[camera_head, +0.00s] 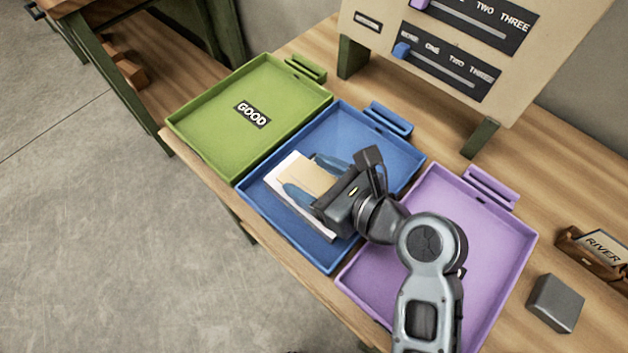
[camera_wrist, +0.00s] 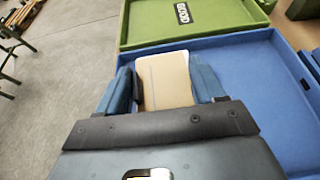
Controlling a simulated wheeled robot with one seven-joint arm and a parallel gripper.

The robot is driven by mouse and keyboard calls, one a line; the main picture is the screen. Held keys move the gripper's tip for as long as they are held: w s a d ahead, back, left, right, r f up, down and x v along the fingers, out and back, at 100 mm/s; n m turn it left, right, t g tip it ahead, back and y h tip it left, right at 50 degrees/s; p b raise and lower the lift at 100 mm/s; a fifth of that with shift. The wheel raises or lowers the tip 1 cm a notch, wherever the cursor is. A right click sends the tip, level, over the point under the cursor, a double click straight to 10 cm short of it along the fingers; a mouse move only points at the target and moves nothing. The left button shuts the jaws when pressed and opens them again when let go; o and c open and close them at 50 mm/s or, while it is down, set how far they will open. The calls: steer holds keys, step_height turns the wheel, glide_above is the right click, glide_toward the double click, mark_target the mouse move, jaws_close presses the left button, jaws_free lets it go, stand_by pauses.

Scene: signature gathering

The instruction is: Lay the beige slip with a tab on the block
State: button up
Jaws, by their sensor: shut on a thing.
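The beige slip (camera_head: 303,174) is between the fingers of my gripper (camera_head: 312,180), which is shut on it. In the wrist view the slip (camera_wrist: 166,82) shows flat between the two blue fingers (camera_wrist: 165,88). I cannot make out its tab. A white flat stack (camera_head: 275,181), seemingly the block, lies in the blue tray, under or just behind the slip. My gripper hides much of it. I cannot tell whether the slip touches it.
The blue tray (camera_head: 258,205) stands between a green tray (camera_head: 215,105) marked GOOD and a purple tray (camera_head: 500,240) under my arm. A dark grey cube (camera_head: 556,302) and a RIVER card holder (camera_head: 597,247) are at the right. A slider panel (camera_head: 470,50) stands behind.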

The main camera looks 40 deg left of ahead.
step_height(320, 180, down, 2)
steer(key=shift+f, duration=0.1)
steer(key=o, duration=1)
steer(key=v, duration=1.2)
